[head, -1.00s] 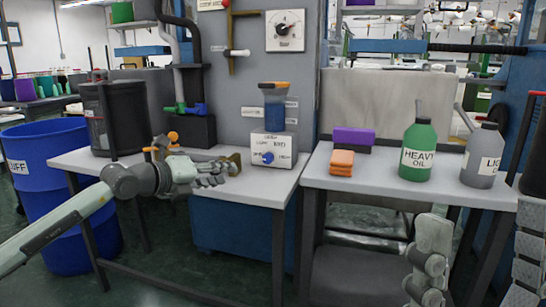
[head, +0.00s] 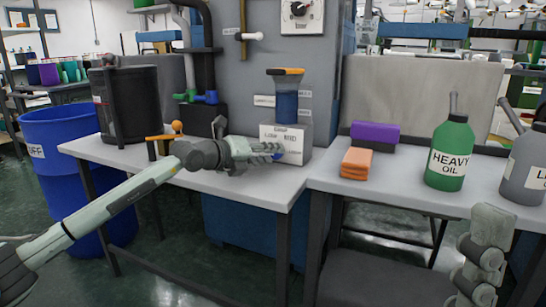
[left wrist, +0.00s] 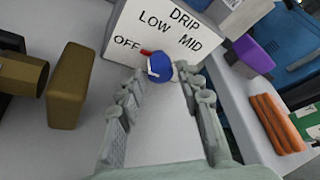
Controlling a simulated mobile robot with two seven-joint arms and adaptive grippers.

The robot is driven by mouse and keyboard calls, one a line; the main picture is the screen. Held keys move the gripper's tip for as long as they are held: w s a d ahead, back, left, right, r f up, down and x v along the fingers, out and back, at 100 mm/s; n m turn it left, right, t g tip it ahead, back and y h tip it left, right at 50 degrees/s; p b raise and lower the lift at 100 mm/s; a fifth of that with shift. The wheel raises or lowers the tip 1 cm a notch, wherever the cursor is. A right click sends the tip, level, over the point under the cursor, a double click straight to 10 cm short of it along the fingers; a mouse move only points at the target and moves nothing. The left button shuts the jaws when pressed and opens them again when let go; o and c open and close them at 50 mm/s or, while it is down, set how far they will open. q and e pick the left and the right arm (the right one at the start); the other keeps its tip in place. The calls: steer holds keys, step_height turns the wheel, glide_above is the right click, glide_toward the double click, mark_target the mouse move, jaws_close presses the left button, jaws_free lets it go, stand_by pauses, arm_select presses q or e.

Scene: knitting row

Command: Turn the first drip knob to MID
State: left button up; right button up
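The drip box (head: 297,140) is a white panel at the right end of the left table, below a blue reservoir (head: 286,103). In the left wrist view its panel (left wrist: 121,32) reads DRIP, OFF, LOW and MID. The blue knob (left wrist: 160,67) has a red mark at its upper left, near OFF and away from MID. My left gripper (head: 276,152) is at the panel, partly hiding the knob in the head view. In the left wrist view the left gripper (left wrist: 158,76) is open, its fingertips either side of the knob; contact is unclear. The right gripper is not visible.
A brass-coloured block (left wrist: 69,86) stands left of the gripper. Orange cloths (head: 356,162), a purple block (head: 375,132) and a green heavy oil can (head: 450,155) are on the right table. A black bin (head: 130,103) stands at the left table's back.

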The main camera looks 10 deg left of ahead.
arm_select(q)
steer(key=shift+w+d+f, duration=0.2)
steer(key=shift+w+d, duration=0.15)
steer(key=shift+w, duration=0.25)
jaws_close()
